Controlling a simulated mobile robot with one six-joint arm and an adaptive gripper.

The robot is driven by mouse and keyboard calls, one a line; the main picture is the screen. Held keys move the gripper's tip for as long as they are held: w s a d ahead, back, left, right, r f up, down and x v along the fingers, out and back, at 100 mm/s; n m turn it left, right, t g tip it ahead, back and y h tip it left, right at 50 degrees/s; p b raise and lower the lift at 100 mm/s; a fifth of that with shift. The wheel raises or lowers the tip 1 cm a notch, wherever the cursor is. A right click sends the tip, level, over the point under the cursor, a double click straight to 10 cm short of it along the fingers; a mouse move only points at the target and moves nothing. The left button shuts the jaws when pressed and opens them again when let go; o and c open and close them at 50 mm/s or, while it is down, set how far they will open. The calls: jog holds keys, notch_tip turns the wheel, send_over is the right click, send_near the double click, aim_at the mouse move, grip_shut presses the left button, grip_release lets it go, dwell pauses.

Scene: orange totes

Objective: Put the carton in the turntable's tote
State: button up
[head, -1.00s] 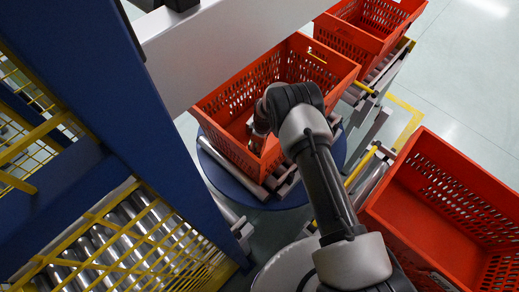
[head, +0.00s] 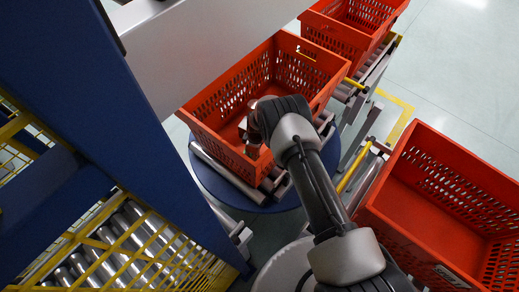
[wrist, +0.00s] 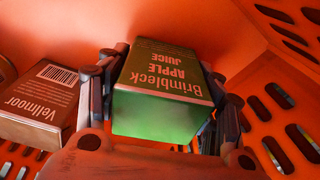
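The carton, a dark green and brown apple juice box (wrist: 163,85), lies between my gripper's fingers (wrist: 165,95) in the wrist view. The fingers press close along both its sides, so my gripper looks shut on it. The turntable's tote (head: 222,92), orange with slotted walls, stands on the round blue turntable (head: 240,198). In the head view my gripper (head: 247,138) reaches down inside this tote, near its front wall. The carton is mostly hidden there by my wrist.
A brown Vellmoor box (wrist: 38,105) lies left of my gripper in the wrist view. Another orange tote (head: 440,185) stands at the right, and one more (head: 345,38) stands behind on rollers. A grey beam (head: 200,45) and blue post (head: 130,110) are close at the left.

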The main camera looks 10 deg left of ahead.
jog(key=o, duration=0.3)
jog(key=shift+o, duration=0.2)
jog(key=shift+r, duration=0.1)
jog(key=r+p, duration=0.1)
jog(key=r, duration=0.3)
jog(key=d+r+p, duration=0.1)
jog(key=r+p, duration=0.1)
jog(key=r, duration=0.2)
jog(key=r+p, duration=0.1)
jog(key=r, duration=0.3)
jog(key=shift+s+d, duration=0.1)
jog(key=shift+d, duration=0.1)
jog(key=shift+a, duration=0.15)
